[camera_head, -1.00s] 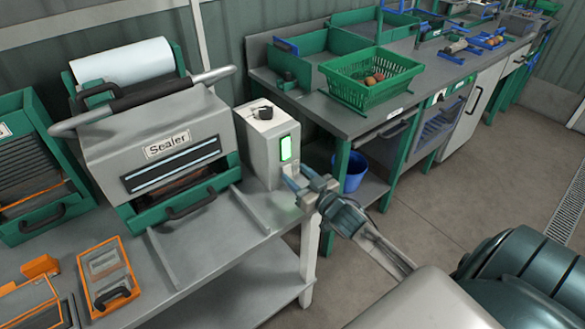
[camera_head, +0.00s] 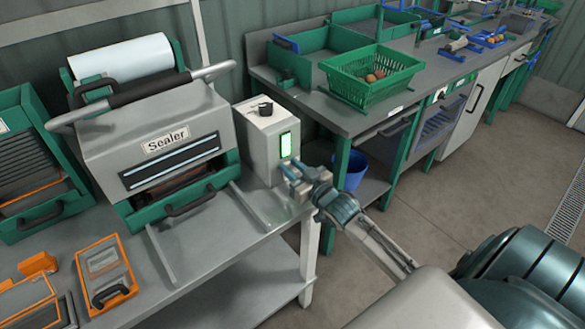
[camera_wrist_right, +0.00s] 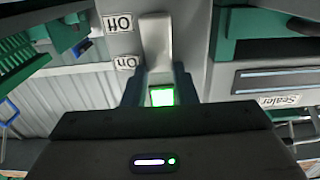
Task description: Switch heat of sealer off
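The grey sealer (camera_head: 150,110) stands on the bench at left in the head view. A pale control box (camera_head: 258,140) with a black knob on top adjoins its right side. A green light (camera_head: 286,145) glows on the box front and shows in the right wrist view (camera_wrist_right: 162,96). There, a pale lever (camera_wrist_right: 155,40) sits beside upside-down "Off" (camera_wrist_right: 118,23) and "On" (camera_wrist_right: 128,62) labels. My right gripper (camera_head: 288,177) is just below the light in the head view, fingers apart on either side of the green glow in the wrist view. Contact with the lever is unclear. My left gripper is not in view.
A grey bench (camera_head: 215,250) with raised guide strips lies in front of the sealer. Orange-framed trays (camera_head: 105,275) rest at the lower left. A workbench with a green basket (camera_head: 370,75) stands behind, a blue bin (camera_head: 355,170) beneath it. Open floor lies at right.

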